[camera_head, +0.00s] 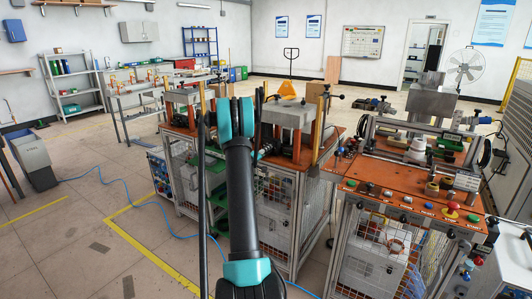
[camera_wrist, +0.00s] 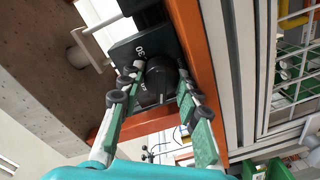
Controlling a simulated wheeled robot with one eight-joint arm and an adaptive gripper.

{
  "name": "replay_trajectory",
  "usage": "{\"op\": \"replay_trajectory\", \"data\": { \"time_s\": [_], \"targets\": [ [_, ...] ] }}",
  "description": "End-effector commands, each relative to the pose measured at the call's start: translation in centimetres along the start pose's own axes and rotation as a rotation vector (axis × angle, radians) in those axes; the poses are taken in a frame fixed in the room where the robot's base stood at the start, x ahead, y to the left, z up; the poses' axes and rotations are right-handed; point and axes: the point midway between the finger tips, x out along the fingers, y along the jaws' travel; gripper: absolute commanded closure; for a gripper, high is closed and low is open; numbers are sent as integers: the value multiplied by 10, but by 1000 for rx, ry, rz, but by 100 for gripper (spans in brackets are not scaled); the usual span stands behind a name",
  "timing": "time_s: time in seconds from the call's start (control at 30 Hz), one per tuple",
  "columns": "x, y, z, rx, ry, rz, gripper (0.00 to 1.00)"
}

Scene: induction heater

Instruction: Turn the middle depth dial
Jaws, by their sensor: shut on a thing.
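In the wrist view a dark round dial (camera_wrist: 157,86) sits against a dark plate (camera_wrist: 136,47) with a white "30" on it. My gripper (camera_wrist: 160,77) has one green finger on each side of the dial and is shut on it. The finger pads lie along the dial's sides. Only this dial shows clearly, so I cannot tell its place among the others. In the head view my arm covers much of this area, and the gripper's contact with the dial is hidden. Dark parts (camera_head: 297,143) show on the orange-topped machine just right of my arm.
An orange beam (camera_wrist: 190,32) runs close beside the dial. In the head view a second orange-topped bench (camera_head: 385,190) with buttons stands at the right. A blue hose (camera_head: 115,181) crosses the floor at the left, where there is open room.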

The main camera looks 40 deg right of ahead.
Motion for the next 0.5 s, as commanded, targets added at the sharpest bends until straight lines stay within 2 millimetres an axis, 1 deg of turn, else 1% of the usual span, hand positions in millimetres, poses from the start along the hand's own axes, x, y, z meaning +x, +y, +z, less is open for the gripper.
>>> {"op": "replay_trajectory", "data": {
  "time_s": [0.17, 0.2, 0.33, 0.5],
  "targets": [
    [0, -1, -1, -1, 2, -1, 96],
    [0, -1, -1, -1, 2, -1, 62],
    [0, 0, -1, 0, 1, -1, 46],
    [0, -1, 0, 1, 1, -1, 46]
  ]
}}
